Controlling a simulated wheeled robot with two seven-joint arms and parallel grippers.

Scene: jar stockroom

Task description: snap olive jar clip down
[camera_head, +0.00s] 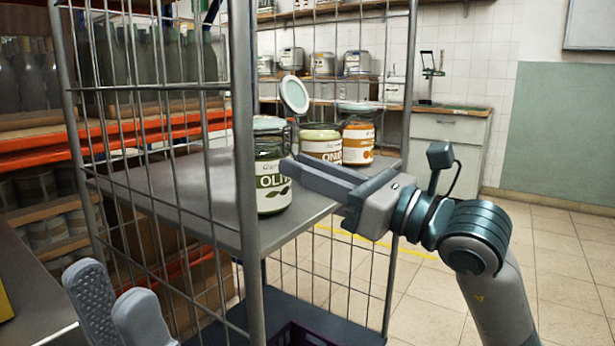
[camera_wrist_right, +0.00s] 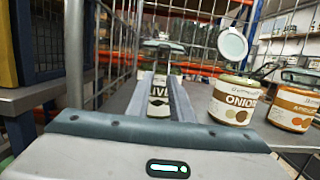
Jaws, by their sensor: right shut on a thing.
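The olive jar (camera_head: 272,172) stands upright on the grey shelf of the wire cage trolley, its pale lid (camera_head: 268,123) lying over the mouth. Its label also shows between my fingers in the right wrist view (camera_wrist_right: 159,92). My right gripper (camera_head: 291,161) reaches in from the right at the jar's upper side. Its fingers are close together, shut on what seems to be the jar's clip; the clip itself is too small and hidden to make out. My left gripper (camera_head: 108,280) is at the bottom left, away from the jar; its opening is unclear.
An onion jar (camera_head: 321,147) with its lid (camera_head: 294,95) standing open is right of the olive jar, with an orange-labelled jar (camera_head: 358,143) beside it. A trolley post (camera_head: 243,150) and wire mesh stand close on the left. Floor (camera_head: 560,260) is clear at the right.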

